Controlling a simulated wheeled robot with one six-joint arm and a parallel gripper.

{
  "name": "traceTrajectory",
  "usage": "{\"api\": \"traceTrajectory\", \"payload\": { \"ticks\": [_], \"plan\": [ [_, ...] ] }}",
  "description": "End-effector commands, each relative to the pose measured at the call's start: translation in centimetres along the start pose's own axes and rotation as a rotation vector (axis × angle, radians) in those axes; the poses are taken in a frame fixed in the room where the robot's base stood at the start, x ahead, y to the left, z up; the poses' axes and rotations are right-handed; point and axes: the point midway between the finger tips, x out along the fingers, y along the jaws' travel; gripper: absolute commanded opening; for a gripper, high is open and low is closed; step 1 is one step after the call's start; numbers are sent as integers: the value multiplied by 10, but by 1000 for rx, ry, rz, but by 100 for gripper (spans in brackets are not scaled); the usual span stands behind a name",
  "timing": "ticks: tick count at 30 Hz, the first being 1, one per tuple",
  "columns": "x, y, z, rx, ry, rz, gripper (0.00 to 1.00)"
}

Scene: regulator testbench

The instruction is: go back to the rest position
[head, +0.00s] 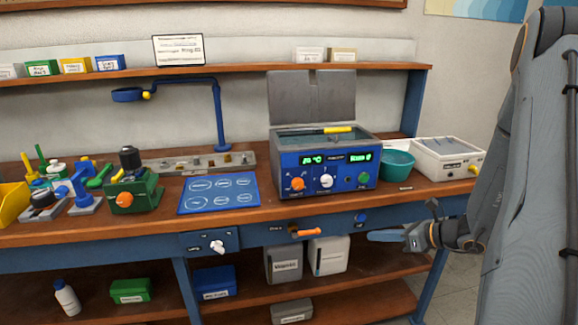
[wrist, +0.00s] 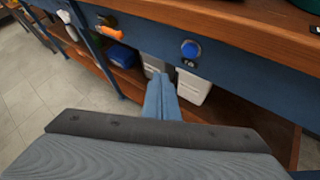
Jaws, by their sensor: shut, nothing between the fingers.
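My gripper (head: 385,236) is at the right of the head view, in front of the bench's blue front rail and below the worktop edge. Its blue-grey fingers point left and are together, with nothing between them. In the wrist view, the closed fingers (wrist: 161,97) extend toward the space under the bench, over the view of the white bins. The fingers appear apart from the bench.
The blue water bath (head: 322,165) stands on the bench (head: 300,209), with a teal bowl (head: 397,163) and white box (head: 447,158) to its right. An orange handle (head: 306,233) and blue knob (head: 360,218) project from the rail. Open floor (wrist: 32,85) shows at left in the wrist view.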

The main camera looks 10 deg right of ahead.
Motion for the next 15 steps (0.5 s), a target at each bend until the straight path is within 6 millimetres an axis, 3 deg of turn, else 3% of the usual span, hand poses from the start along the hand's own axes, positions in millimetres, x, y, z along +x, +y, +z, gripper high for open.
{"api": "traceTrajectory", "payload": {
  "ticks": [4,8,12,15],
  "plan": [
    [10,46,9,-155,87,111,0],
    [13,124,11,-469,241,317,0],
    [-3,196,1,-878,398,557,0],
    [-22,231,-7,-1186,488,722,0]
  ]
}}
